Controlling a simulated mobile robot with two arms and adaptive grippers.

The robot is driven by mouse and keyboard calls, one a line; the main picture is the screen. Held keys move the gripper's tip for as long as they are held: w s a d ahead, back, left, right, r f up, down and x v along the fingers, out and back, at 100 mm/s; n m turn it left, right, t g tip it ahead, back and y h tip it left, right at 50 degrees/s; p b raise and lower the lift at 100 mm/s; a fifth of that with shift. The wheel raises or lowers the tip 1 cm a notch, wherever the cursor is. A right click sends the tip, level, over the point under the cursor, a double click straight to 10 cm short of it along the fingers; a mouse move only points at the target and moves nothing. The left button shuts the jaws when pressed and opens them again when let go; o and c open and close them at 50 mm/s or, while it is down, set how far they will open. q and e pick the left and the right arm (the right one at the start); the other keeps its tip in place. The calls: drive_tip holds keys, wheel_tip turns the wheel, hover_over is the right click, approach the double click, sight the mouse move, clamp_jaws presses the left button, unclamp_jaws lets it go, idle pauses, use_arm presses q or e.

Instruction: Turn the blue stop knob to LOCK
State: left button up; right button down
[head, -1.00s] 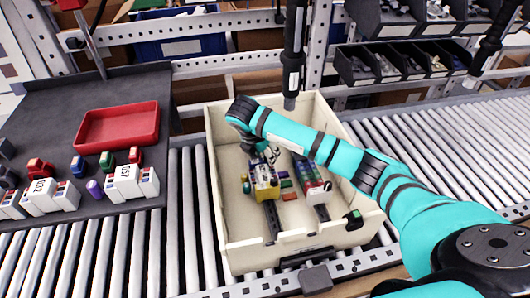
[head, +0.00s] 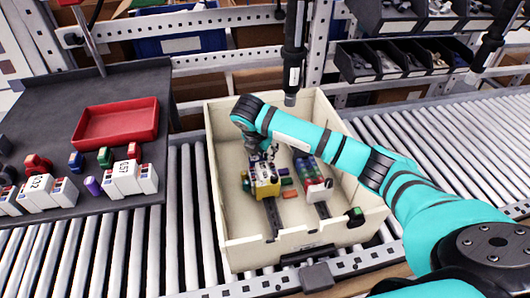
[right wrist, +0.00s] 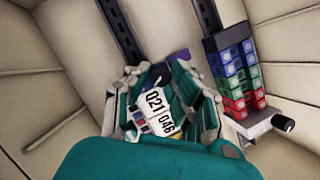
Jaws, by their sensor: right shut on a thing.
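A yellow-sided device (head: 266,187) with white number labels (right wrist: 158,112) stands on a dark rail inside the cream bin (head: 234,229). My right gripper (head: 262,153) reaches down over its far end. In the right wrist view its two fingers are shut around the top of this device, where a small dark knob (right wrist: 160,76) shows between them. I cannot tell whether this knob is blue, and no LOCK marking can be read. The fingers hide part of the device. My left gripper is not in view.
A second rail with red, green and blue blocks (right wrist: 236,76) stands close on the right, with another black knob (right wrist: 284,123). A red tray (head: 116,125) and more labelled devices (head: 124,178) are on the dark table at left. Roller conveyors flank the bin.

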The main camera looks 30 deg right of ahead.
drive_tip(key=shift+d+f+n+t+b, duration=0.15)
drive_tip(key=shift+n+t+b, duration=0.35)
drive_tip(key=shift+n+b, duration=0.55)
drive_tip(key=shift+r+n+y, duration=0.2)
drive_tip(key=shift+n+y, duration=0.2)
drive_tip(key=shift+n, duration=0.15)
drive_tip(key=c, duration=1.2)
unclamp_jaws()
drive_tip(key=shift+o, duration=0.2)
drive_tip(key=v, duration=1.2)
drive_tip(key=shift+s, duration=0.1)
